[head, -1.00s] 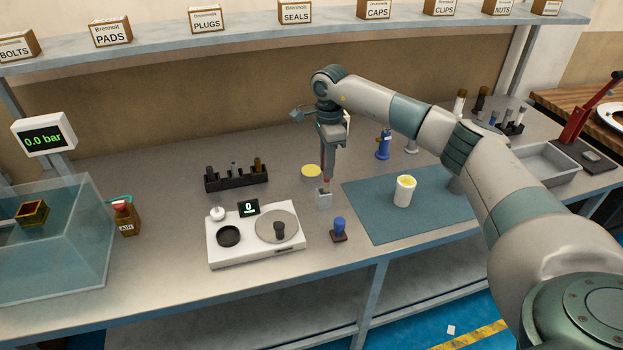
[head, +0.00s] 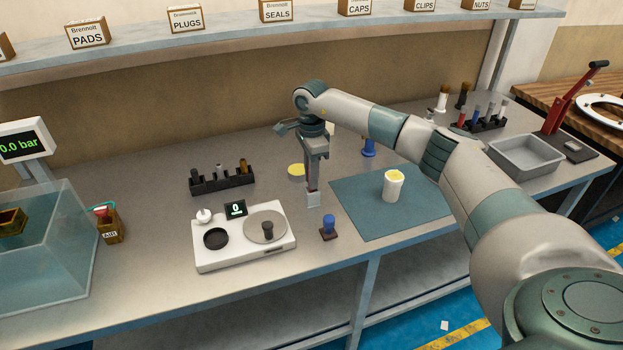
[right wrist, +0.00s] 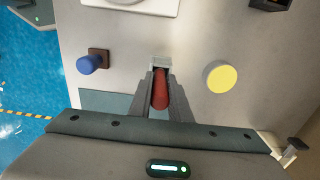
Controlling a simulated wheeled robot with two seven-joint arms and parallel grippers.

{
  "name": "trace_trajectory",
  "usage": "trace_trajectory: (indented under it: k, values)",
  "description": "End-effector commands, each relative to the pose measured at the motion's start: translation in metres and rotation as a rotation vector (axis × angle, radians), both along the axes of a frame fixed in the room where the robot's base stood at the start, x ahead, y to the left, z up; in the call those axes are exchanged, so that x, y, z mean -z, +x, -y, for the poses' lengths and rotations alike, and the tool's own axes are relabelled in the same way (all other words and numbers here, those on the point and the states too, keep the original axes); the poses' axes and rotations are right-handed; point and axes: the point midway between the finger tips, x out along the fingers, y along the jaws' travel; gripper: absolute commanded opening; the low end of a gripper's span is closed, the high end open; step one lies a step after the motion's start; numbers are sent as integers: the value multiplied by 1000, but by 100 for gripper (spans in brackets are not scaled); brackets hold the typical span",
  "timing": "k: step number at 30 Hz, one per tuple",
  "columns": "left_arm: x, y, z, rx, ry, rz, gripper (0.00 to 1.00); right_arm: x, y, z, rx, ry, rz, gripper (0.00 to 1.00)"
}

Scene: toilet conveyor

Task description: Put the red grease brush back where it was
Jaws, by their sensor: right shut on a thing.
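My right gripper (head: 312,190) is low over the steel bench, between the scale and the teal mat, pointing down. It is shut on the red grease brush (right wrist: 161,90), whose red handle shows between the fingers in the right wrist view. My left gripper is out of view.
A blue-handled stamp (head: 328,229) and a white scale (head: 275,252) stand near the gripper. A yellow-topped disc (head: 296,170) is behind it. A white cup (head: 393,186) stands on the teal mat (head: 360,215). A black rack (head: 222,182) is left, another rack (head: 480,125) right.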

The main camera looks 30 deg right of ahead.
Motion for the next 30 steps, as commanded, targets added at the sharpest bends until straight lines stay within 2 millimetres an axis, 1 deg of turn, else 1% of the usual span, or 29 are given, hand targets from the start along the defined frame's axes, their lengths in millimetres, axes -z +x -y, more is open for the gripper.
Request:
trace_trajectory:
  k: [5,9,10,12,23,26,30]
  values:
    - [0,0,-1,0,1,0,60,-1,0,0,0,0,0,0]
    - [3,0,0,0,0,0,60,3,0,0,0,0,0,0]
    - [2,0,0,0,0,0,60,2,0,0,0,0,0,22]
    - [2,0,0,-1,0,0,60,2,0,0,0,0,0,36]
    - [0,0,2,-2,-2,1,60,0,0,0,0,0,0,36]
    - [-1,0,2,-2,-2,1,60,-3,0,0,0,1,0,36]
    - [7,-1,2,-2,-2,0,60,-13,1,0,0,1,1,36]
